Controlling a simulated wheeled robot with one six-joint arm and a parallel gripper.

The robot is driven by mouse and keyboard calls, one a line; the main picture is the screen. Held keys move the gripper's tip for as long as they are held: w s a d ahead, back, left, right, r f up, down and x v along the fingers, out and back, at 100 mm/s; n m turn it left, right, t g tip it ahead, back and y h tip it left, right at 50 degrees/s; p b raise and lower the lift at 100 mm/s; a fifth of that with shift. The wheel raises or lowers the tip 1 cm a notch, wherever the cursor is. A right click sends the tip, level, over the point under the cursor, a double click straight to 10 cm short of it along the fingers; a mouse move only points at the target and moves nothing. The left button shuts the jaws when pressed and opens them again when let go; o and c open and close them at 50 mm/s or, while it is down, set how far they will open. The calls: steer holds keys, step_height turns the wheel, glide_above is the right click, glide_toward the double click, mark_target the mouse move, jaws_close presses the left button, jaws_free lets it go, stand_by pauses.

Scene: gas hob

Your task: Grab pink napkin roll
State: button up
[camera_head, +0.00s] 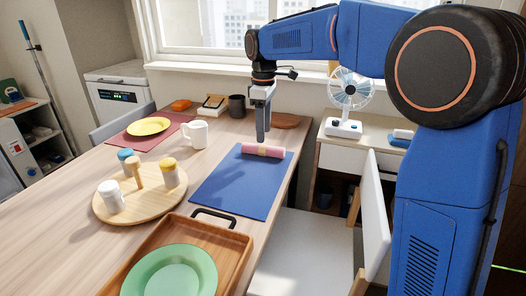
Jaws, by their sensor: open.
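The pink napkin roll (274,152) lies on the far part of a blue placemat (229,189), near the table's right side. A paler band wraps its middle. My gripper (263,138) points down just above the roll, towards its middle. The gripper is open, and nothing shows between its fingers. From this side the fingers overlap in the picture, so I cannot tell how far they are from the roll.
A white mug (195,134) stands left of the gripper. A round wooden board (117,207) holds several jars. A wooden tray (233,244) with a green plate (170,274) is nearest. A brown round board (285,121) lies behind the gripper. A chair (376,205) stands at right.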

mark_target(263, 145)
steer(key=shift+w+a+f, duration=0.1)
steer(key=shift+f, duration=3.4)
steer(key=c, duration=1.1)
